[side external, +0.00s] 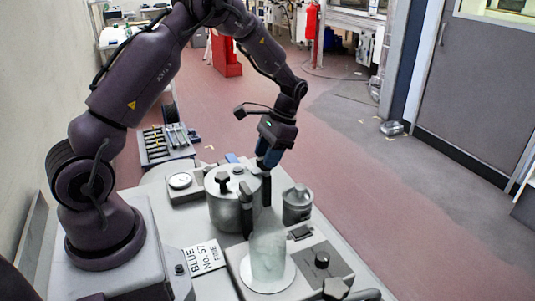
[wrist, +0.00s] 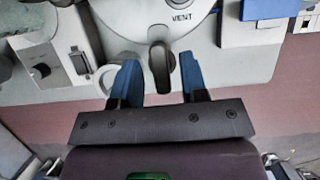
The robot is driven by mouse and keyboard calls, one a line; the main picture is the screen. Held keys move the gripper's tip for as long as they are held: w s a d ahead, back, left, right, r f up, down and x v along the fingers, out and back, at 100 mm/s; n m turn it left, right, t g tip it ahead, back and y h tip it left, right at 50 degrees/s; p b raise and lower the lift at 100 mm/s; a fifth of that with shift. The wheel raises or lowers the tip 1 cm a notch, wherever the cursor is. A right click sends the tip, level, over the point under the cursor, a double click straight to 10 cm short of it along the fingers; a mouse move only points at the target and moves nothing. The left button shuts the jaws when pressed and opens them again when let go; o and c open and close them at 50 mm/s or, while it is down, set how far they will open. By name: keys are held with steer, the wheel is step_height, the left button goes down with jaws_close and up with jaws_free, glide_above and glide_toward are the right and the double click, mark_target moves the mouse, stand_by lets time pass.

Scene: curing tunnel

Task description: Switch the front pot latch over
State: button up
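The grey metal pot (side external: 222,207) stands on the bench with a dark knob on its lid. In the wrist view its pale lid (wrist: 182,18), marked VENT, shows at the top. A dark, rounded latch lever (wrist: 160,62) sticks out from the lid's edge towards my gripper. My gripper (wrist: 158,76) is open, with one blue finger on each side of the lever and visible gaps between. In the side view my gripper (side external: 267,158) points down at the pot's right side. Whether its fingers reach down to the latch's height I cannot tell.
A smaller metal canister (side external: 297,207) stands right of the pot. A knob panel (side external: 325,267) lies at the right, a BLUE No. 57 card (side external: 204,257) at the left. A tool tray (side external: 167,143) is behind.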

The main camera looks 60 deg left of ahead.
steer(key=v, duration=1.3)
steer(key=s+d+r+t, duration=0.4)
steer(key=s+d, duration=0.3)
steer(key=s, duration=0.3)
steer(key=s+d+r+t, duration=0.5)
steer(key=s+d, duration=0.3)
steer(key=s, duration=0.3)
steer(key=shift+s+t, duration=0.2)
steer(key=shift+t, duration=0.3)
